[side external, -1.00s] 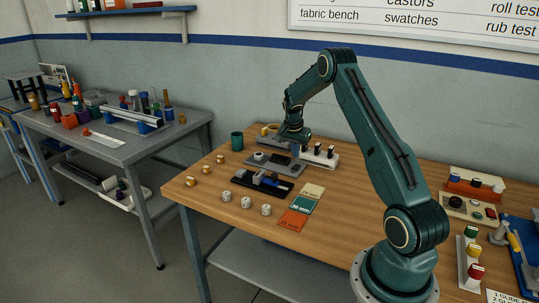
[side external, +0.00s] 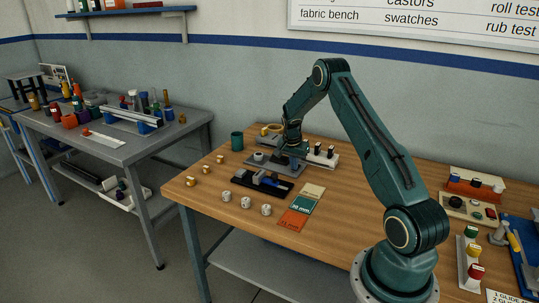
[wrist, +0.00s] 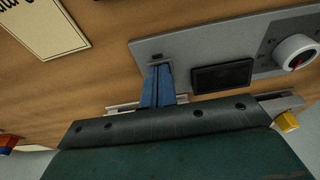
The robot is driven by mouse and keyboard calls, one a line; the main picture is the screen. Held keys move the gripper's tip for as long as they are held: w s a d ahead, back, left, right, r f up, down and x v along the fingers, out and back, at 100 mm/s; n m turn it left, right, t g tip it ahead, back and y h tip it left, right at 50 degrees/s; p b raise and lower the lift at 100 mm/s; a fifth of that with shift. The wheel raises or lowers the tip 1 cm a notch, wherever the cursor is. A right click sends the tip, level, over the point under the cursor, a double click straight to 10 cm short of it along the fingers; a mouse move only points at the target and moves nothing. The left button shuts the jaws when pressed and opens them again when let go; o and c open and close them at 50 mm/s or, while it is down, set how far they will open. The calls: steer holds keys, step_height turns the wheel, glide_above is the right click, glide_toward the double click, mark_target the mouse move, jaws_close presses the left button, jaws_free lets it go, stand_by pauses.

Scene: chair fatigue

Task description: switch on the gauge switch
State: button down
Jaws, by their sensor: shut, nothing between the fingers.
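The gauge is a flat grey panel (wrist: 180,47) on the wooden bench, with a dark display window (wrist: 222,76) and a white knob (wrist: 296,51) with a red mark. It also shows in the side view as a grey plate (side external: 262,167). A small dark slot-like fitting, perhaps the gauge switch (wrist: 156,57), sits at the panel's left end. My gripper (wrist: 159,68) is shut and empty, its blue fingertips right at that fitting and partly covering it. I cannot tell whether they touch it or which way the switch is set. In the side view my gripper (side external: 293,164) is low over the panel.
A dark fixture (side external: 255,188) stands in front of the panel, near several white dice-like blocks (side external: 246,202). Coloured cards (side external: 294,219) lie to its right. A pale block with dark pegs (side external: 322,156) stands close behind my gripper.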

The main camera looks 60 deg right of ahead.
steer(key=shift+d, duration=0.2)
steer(key=shift+d+r, duration=0.3)
steer(key=shift+d, duration=0.2)
steer(key=shift+r, duration=0.1)
stand_by(0.5)
steer(key=shift+r, duration=0.45)
steer(key=a+v, duration=0.2)
steer(key=v, duration=1)
steer(key=shift+a+r, duration=0.15)
steer(key=shift+a, duration=0.05)
